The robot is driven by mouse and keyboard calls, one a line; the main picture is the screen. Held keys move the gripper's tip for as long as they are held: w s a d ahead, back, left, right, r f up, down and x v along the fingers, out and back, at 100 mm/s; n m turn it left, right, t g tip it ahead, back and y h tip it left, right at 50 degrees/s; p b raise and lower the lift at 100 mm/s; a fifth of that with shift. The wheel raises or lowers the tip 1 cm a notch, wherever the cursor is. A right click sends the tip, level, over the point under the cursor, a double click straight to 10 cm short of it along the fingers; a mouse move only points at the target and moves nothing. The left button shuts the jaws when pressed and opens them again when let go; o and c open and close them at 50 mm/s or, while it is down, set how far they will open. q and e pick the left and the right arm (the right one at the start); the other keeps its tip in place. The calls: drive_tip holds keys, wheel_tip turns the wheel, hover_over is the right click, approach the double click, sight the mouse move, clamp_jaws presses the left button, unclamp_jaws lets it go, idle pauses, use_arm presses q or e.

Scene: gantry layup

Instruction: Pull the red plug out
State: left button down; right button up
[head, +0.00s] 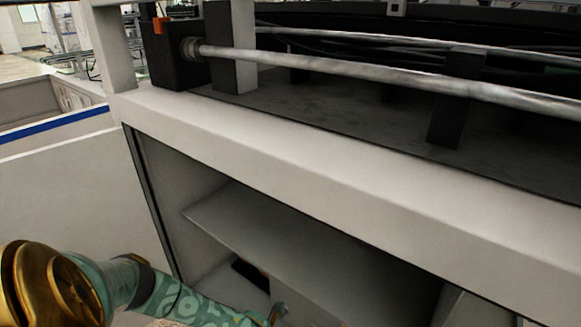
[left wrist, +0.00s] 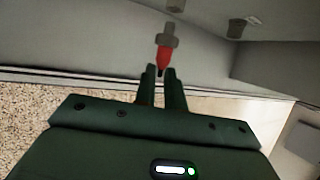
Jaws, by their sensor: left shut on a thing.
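In the left wrist view, my left gripper (left wrist: 161,72) has its two dark fingers close together on the near end of the red plug (left wrist: 164,56). The plug is a small red tapered body that points away from the gripper. A grey collared fitting (left wrist: 168,36) is at its far end, in front of a grey panel. I cannot tell whether the plug and the fitting are joined to that panel. In the head view, my left arm reaches in from the lower left towards the open cabinet, and the plug does not show. My right gripper is in neither view.
The white cabinet (head: 330,170) has an open front with an inner shelf (head: 300,240). A metal rod (head: 380,75) runs across its top. A short grey cylinder (left wrist: 237,28) sits right of the plug. Speckled floor (left wrist: 60,120) shows at lower left.

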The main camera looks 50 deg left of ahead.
use_arm(q)
drive_tip(key=s+p, duration=0.2)
drive_tip(key=s, duration=0.1)
drive_tip(key=shift+s+d, duration=0.2)
drive_tip(key=shift+d, duration=0.2)
